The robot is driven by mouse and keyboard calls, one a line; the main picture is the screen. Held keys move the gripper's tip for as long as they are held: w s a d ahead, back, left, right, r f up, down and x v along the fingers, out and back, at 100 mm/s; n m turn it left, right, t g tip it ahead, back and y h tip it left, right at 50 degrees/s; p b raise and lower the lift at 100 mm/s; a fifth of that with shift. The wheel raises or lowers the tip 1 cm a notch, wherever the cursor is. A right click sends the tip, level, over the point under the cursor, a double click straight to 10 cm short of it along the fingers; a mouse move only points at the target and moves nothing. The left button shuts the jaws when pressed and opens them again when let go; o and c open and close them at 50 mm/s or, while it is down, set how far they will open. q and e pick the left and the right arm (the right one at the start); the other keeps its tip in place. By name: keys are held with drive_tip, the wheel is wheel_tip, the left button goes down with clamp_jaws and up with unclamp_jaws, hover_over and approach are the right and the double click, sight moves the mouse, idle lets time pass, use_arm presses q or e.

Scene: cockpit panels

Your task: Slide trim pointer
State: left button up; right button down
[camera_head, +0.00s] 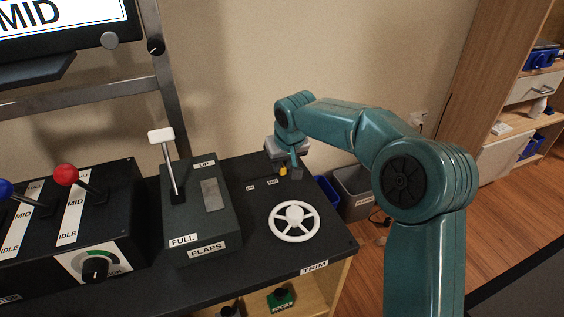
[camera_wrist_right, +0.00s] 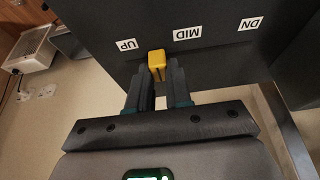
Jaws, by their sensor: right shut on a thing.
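In the head view the pointer (camera_head: 283,171) shows at the back right of the black trim panel (camera_head: 335,236). My right gripper (camera_head: 289,172) reaches down over it. In the wrist view its dark fingers (camera_wrist_right: 155,72) are shut on the pointer, one on each side. My left gripper is not in view.
A white trim wheel (camera_head: 294,222) stands in front of the pointer. Left of it are the flaps lever box (camera_head: 200,228) and a throttle box (camera_head: 122,212) with red and blue knobs. A monitor (camera_head: 60,28) shows MID. A grey bin (camera_head: 355,190) stands beyond the panel's right edge.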

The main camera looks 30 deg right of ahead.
drive_tip(key=a, duration=0.1)
drive_tip(key=w+a, duration=0.1)
drive_tip(key=a, duration=0.1)
drive_tip(key=shift+a, duration=0.25)
drive_tip(key=shift+d, duration=0.15)
drive_tip(key=c, duration=1)
unclamp_jaws()
drive_tip(key=shift+c, duration=0.2)
drive_tip(key=shift+s+r, duration=0.1)
drive_tip(key=p+v, duration=0.3)
drive_tip(key=v, duration=1.3)
drive_tip(key=shift+s, duration=0.25)
